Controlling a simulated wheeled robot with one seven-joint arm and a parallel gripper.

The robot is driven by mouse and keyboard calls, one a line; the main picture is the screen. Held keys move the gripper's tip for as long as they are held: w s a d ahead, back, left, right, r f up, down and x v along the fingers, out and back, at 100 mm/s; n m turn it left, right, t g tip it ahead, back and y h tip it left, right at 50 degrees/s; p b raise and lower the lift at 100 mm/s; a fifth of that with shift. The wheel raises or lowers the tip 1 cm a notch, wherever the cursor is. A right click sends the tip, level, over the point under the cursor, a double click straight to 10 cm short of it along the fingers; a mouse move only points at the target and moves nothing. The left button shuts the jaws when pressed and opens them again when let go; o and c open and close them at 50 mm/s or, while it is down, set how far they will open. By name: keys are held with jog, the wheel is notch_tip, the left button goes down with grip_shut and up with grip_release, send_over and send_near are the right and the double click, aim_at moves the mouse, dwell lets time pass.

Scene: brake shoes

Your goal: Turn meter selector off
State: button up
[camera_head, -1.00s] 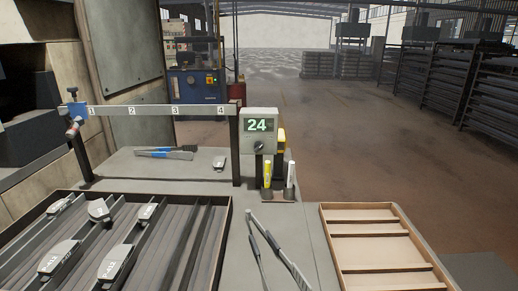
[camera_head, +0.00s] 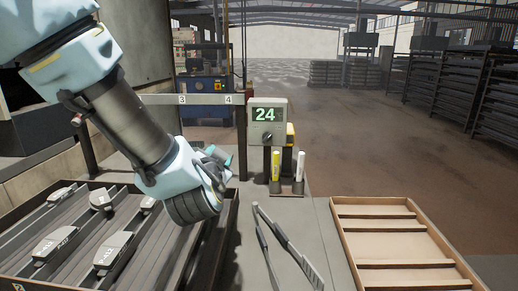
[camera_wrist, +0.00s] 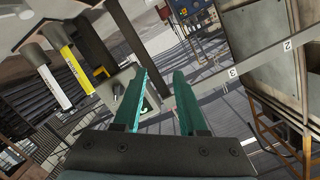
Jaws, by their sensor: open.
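The meter (camera_head: 281,109) is a grey box on a post in the head view, with a green display reading 24. Its dark round selector knob (camera_head: 267,136) sits below the display; its exact pointer setting is too small to tell. My gripper (camera_head: 222,156) is left of the meter and a little lower, apart from it in the picture. In the wrist view its two teal fingers (camera_wrist: 160,73) are spread with nothing held between them.
A yellow marker (camera_head: 275,166) and a white marker (camera_head: 300,166) stand in holders below the meter. A numbered rail (camera_head: 205,99) runs left of it. A tray of brake shoes (camera_head: 225,225) lies below my arm. Tongs (camera_head: 290,248) and a wooden tray (camera_head: 345,235) lie right.

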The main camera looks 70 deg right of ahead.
jog(key=m+h, duration=0.2)
send_near(267, 139)
jog(key=shift+g, duration=0.3)
jog(key=p+x, duration=0.1)
jog(key=x, duration=0.7)
jog(key=shift+w+p, duration=0.15)
jog(key=shift+p, duration=0.25)
grip_shut()
